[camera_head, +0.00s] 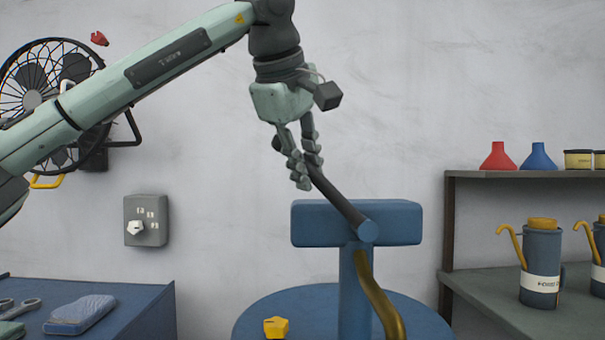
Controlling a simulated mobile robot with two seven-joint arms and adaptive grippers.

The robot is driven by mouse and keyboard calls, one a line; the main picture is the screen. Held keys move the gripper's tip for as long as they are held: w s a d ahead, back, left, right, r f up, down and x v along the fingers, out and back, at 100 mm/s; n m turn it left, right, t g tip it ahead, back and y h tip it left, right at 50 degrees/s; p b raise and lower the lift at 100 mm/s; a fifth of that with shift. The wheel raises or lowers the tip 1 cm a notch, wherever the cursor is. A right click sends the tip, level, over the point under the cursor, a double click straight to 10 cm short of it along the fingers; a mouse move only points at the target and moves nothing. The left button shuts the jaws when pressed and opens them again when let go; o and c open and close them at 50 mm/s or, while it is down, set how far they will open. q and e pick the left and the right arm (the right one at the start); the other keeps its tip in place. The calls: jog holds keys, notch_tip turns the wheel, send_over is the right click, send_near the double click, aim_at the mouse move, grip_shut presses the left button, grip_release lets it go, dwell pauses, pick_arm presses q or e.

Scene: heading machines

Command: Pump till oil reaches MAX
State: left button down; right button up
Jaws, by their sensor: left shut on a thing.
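A blue pump (357,222) with a T-shaped head stands on a round blue drum (270,313) at the centre. Its dark handle (338,200) slants from the pump head up to the left. My left gripper (301,178) is shut on the handle near its upper end, which pokes out behind the fingers. A brass-coloured spout or hose (379,295) runs down from the pump's column. A small yellow piece (276,327) sits on the drum top. No oil level or MAX mark shows in view. My right gripper is not in view.
A shelf (520,174) at right holds a red funnel (498,157), a blue funnel (538,157) and tins. Oil cans (541,265) stand below. A blue bench (125,299) is at lower left. A fan (40,85) and switch box (146,220) are on the wall.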

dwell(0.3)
pick_arm(q)
jog(key=c, duration=1.4)
grip_release()
jog(key=shift+r, duration=0.1)
jog(key=v, duration=1.2)
